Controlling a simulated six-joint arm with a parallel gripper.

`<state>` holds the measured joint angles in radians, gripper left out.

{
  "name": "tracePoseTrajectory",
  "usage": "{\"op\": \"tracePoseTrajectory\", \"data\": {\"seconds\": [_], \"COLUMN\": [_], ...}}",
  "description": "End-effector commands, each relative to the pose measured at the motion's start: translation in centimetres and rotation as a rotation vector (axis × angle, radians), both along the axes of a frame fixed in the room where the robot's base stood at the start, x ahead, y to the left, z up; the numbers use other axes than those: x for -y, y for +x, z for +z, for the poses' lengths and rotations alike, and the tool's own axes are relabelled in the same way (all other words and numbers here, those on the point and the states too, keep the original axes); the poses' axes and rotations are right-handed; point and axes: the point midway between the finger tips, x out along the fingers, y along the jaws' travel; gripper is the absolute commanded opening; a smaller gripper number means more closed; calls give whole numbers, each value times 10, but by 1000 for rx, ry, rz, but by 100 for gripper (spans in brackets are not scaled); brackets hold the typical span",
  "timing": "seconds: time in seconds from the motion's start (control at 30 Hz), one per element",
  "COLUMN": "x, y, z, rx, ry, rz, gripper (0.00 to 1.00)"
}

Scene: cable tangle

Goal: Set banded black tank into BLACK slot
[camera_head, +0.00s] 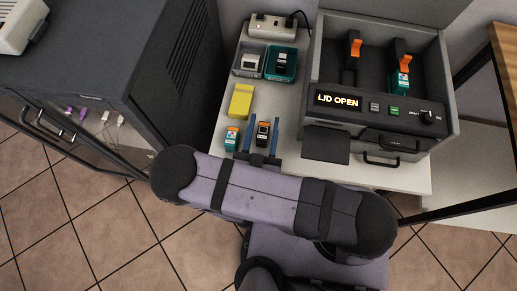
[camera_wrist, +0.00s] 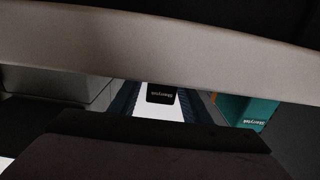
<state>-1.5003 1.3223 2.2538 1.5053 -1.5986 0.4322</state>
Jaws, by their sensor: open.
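The banded black tank (camera_head: 262,133) stands on the white table, with an orange patch near its top. My gripper (camera_head: 262,138) is open, with one blue finger on each side of the tank; I cannot tell whether they touch it. In the wrist view the tank's dark labelled top (camera_wrist: 160,93) shows between the fingers. The printer (camera_head: 433,142) has its lid open and its display reads "LID OPEN". Its left slot (camera_head: 351,77) looks dark and empty under an orange latch. Its right slot holds a teal tank (camera_head: 401,80). Slot labels are too small to read.
A teal tank with an orange patch (camera_head: 232,138) stands just left of my gripper; it also shows in the wrist view (camera_wrist: 245,112). A yellow block (camera_head: 241,100) lies behind. A grey tray (camera_head: 236,72) and a teal tray (camera_head: 279,79) hold tanks. A power strip (camera_head: 271,27) is at the back.

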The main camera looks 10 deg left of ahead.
Motion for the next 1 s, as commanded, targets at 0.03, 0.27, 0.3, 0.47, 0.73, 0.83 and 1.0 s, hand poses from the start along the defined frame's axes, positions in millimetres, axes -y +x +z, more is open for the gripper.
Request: {"op": "tracePoseTrajectory", "data": {"seconds": [0.03, 0.27, 0.3, 0.47, 0.73, 0.83, 1.0], "x": [-1, -2, -2, -1, -1, -1, 0], "y": [-7, -38, -44, -64, -89, -93, -97], "z": [-1, -1, 0, 0, -1, 0, 0], "rx": [0, -1, 1, 1, 1, 0, 0], "ry": [1, 2, 3, 3, 3, 3, 2], "rz": [7, 7, 7, 6, 2, 1, -1], "gripper": [43, 43, 43, 43, 43, 43, 46]}}
